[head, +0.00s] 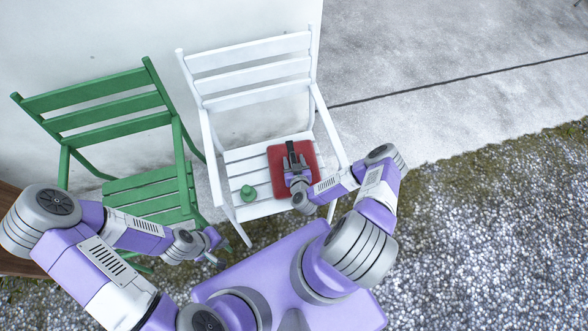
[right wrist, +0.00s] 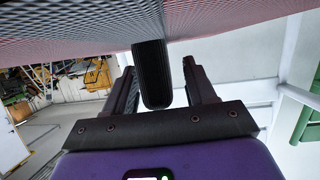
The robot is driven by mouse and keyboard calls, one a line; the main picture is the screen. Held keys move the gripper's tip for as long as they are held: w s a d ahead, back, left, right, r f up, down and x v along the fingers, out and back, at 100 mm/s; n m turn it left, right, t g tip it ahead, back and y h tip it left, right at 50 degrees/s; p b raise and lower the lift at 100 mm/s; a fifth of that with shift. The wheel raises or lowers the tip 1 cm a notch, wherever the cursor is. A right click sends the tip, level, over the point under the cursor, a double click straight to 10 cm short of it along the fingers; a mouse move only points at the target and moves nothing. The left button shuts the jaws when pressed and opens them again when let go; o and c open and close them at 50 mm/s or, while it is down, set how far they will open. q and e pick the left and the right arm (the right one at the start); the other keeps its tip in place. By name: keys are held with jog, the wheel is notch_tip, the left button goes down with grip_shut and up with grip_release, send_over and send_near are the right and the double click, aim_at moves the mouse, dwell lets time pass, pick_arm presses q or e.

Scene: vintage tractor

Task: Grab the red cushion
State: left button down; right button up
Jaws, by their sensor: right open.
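The red cushion (head: 312,158) lies on the seat of the white chair (head: 250,48), toward the seat's right side. My right gripper (head: 292,154) is at the cushion, its dark jaws overlapping the cushion's middle. In the right wrist view the cushion's woven reddish surface (right wrist: 235,18) fills the top, close to the open fingers (right wrist: 165,80).
A small green object (head: 248,193) sits on the white seat left of the cushion. The white chair's armrests flank the seat. A green chair (head: 148,190) stands close on the left. A pale wall (head: 130,30) is behind. Open gravel (head: 480,240) and concrete lie right.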

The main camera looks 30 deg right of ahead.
grip_shut()
dwell(0.3)
jog(key=shift+r, duration=0.1)
